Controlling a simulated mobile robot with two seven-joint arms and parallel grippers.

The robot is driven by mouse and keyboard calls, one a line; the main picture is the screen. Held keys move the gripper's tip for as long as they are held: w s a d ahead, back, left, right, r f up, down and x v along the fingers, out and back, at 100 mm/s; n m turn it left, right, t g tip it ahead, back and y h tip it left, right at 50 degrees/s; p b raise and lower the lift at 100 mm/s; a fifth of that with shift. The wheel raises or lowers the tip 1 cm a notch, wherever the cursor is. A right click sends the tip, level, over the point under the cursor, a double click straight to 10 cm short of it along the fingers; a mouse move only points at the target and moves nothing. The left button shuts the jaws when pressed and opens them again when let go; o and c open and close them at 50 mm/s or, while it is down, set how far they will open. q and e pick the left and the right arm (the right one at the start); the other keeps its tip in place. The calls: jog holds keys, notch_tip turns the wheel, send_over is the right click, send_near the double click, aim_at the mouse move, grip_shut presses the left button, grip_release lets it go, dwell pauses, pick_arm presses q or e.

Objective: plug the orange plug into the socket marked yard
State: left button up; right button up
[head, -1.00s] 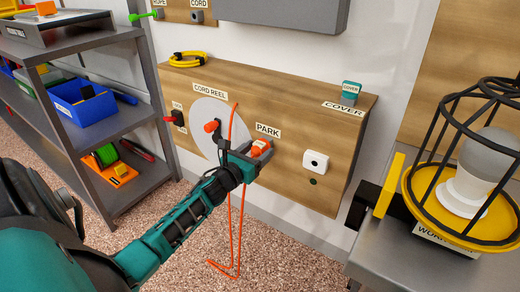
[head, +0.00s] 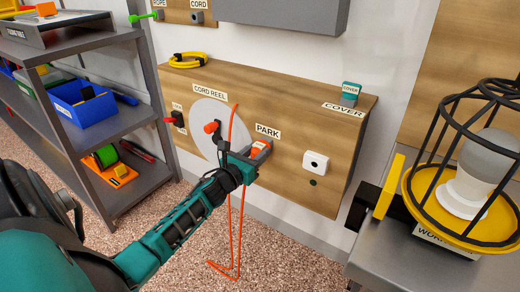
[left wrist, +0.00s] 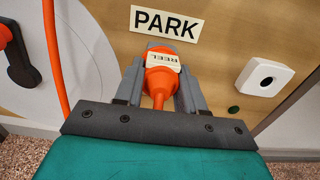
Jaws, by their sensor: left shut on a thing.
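The orange plug (left wrist: 161,78) bears a tag reading REEL and sits just below the PARK label (left wrist: 167,23) on the wooden cabinet front. My left gripper (left wrist: 160,75) is shut on the plug, with a grey finger on each side; it also shows in the head view (head: 258,152). Whether the plug is seated in a holder behind it is hidden. An orange cord (head: 231,220) hangs in a loop below the reel. No label reading yard is legible. My right gripper is not in view.
The cord reel disc (head: 205,115) with its orange-knobbed crank is left of the plug. A teal-topped block marked COVER (head: 350,94) stands on the cabinet top. A caged work lamp (head: 465,185) stands at the right. A shelf (head: 110,125) is at the left.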

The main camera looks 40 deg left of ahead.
pick_arm(q)
jog(key=shift+s+d, duration=0.1)
jog(key=shift+s, duration=0.55)
jog(key=shift+s+d+p, duration=0.1)
jog(key=shift+s+p, duration=0.3)
jog(key=shift+s, duration=0.8)
